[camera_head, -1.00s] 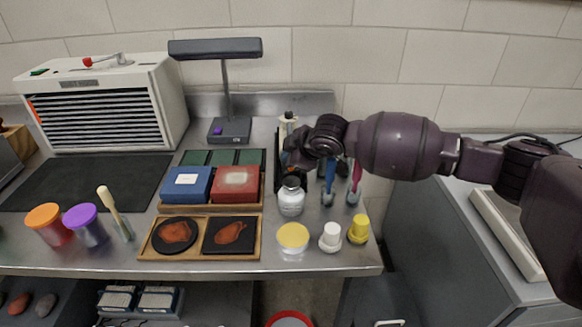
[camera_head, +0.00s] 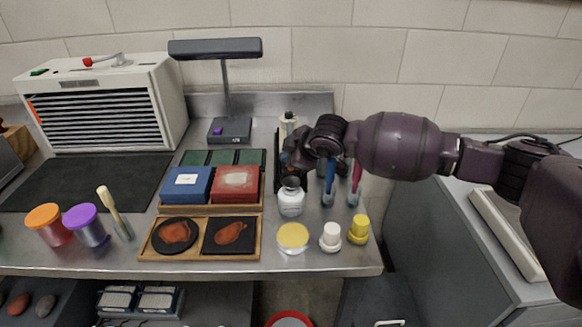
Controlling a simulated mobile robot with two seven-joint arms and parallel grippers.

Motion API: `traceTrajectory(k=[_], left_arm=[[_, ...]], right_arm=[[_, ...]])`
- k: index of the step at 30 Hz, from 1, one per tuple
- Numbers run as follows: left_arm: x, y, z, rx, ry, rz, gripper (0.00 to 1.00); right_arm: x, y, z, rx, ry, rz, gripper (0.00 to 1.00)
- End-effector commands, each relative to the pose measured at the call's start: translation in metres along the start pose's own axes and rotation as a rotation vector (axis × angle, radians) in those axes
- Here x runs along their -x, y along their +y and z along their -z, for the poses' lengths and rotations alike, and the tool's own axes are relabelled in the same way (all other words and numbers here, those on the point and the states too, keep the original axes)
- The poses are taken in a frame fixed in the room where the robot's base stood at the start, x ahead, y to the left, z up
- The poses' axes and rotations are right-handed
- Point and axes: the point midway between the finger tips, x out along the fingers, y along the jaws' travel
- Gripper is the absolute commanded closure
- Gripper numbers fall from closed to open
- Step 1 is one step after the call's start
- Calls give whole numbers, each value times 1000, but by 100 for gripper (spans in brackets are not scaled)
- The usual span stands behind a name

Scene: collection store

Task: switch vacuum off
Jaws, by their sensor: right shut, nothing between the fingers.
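A white louvred unit (camera_head: 105,105) stands at the back left of the steel bench; I cannot tell for sure that it is the vacuum. On its top are a green switch (camera_head: 39,72) at the left and a lever with a red knob (camera_head: 87,62). My right gripper (camera_head: 291,165) is at the middle right of the bench, just behind and above a white bottle (camera_head: 291,198), far to the right of the unit. It is dark, partly hidden by its own wrist, and shut with nothing held. My left gripper is out of view.
A dark lamp (camera_head: 229,130) stands between the unit and my right arm. Blue (camera_head: 186,185) and red (camera_head: 236,184) boxes, a wooden tray (camera_head: 200,257), orange-lidded and purple-lidded jars, and small capped bottles crowd the front. A black mat (camera_head: 85,182) lies clear before the unit.

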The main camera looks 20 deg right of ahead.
Motion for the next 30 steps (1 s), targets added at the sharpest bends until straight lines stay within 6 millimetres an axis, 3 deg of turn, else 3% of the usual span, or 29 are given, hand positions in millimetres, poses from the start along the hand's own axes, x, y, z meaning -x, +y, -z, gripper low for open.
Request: traceTrajectory(k=[30], left_arm=[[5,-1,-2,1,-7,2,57]], right_arm=[[-6,-5,-4,0,1,0,100]])
